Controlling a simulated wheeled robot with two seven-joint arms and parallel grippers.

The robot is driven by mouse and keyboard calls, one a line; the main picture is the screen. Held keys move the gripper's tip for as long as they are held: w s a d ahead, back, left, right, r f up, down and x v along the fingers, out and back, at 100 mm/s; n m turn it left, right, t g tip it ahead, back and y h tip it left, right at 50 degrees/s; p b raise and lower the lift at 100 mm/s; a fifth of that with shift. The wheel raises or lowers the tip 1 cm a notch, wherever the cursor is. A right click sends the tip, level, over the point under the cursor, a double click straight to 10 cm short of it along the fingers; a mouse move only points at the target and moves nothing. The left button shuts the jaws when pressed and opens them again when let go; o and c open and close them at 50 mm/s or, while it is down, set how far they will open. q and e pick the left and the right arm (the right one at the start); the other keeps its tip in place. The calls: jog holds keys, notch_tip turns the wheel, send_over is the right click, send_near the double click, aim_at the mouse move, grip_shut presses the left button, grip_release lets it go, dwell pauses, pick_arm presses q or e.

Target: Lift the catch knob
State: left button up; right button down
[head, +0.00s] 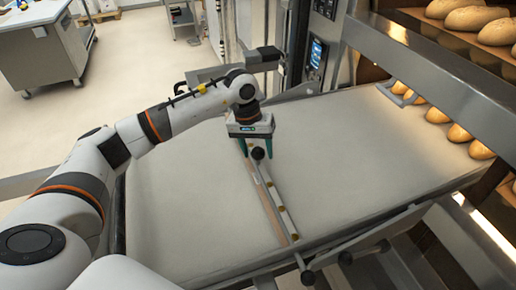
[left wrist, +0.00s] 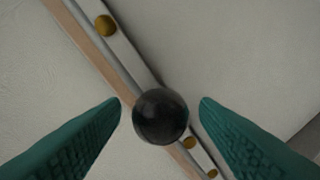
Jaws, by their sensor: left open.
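The catch knob is a black ball (head: 258,153) on a narrow metal rail with a wooden strip, which crosses the pale loader surface. My left gripper (head: 257,148) is above that surface at the knob, with its teal fingers pointing down. In the left wrist view the knob (left wrist: 160,117) sits between the two open fingers, with a gap on either side. The fingers do not touch it in that view. My right gripper is not in view.
The pale loader belt (head: 355,150) is bare on both sides of the rail (head: 275,195). Oven decks with several bread loaves (head: 468,20) stand at the right. Another dark knob (head: 308,277) sits at the near edge. A control panel (head: 316,55) is behind.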

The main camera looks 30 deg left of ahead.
pick_arm(q)
jog(key=shift+d+f, duration=0.15)
jog(key=shift+f, duration=0.6)
jog(key=shift+c, duration=0.6)
grip_shut()
jog(key=shift+r+b, duration=0.5)
jog(key=shift+r, duration=0.4)
jog(key=shift+w+r, duration=0.1)
jog(key=shift+r, duration=0.05)
jog(key=shift+c, duration=1.3)
grip_release()
jog(key=o, duration=0.4)
